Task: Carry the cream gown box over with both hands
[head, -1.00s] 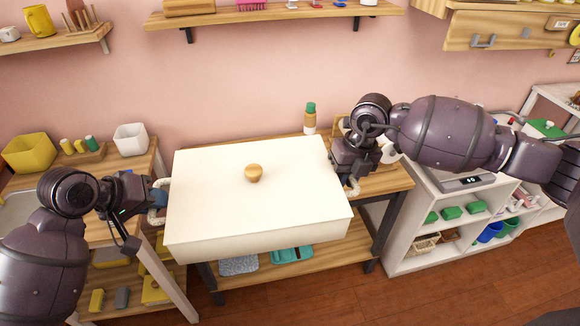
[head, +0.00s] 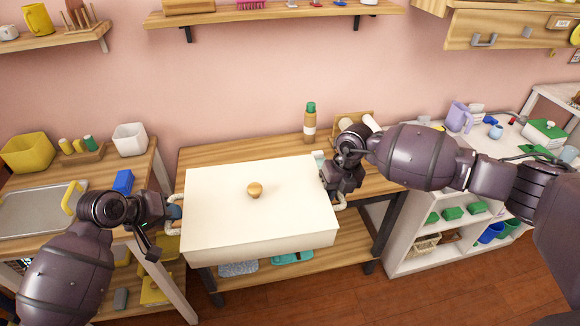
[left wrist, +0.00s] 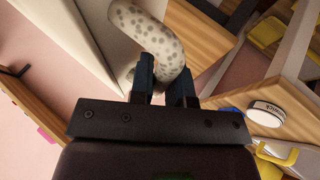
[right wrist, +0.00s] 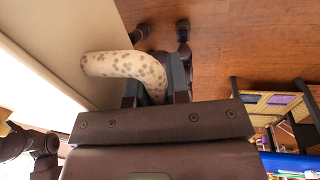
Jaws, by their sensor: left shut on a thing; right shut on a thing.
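The cream gown box (head: 230,208) is a wide, shallow box with a wooden knob (head: 255,190) on its lid. It is in front of and over the front part of the wooden table, roughly level. My left gripper (head: 176,211) is shut on the speckled loop handle at the box's left side; the handle (left wrist: 160,40) shows between the fingers in the left wrist view. My right gripper (head: 338,198) is shut on the matching handle at the right side, and that handle (right wrist: 125,68) shows in the right wrist view. The box hides part of the table.
The wooden table (head: 230,157) has clear top behind the box, with a green-capped bottle (head: 310,122) at the back. A left bench holds a metal tray (head: 40,208), a blue block (head: 123,181) and bins. A white shelf unit (head: 405,240) stands at the right.

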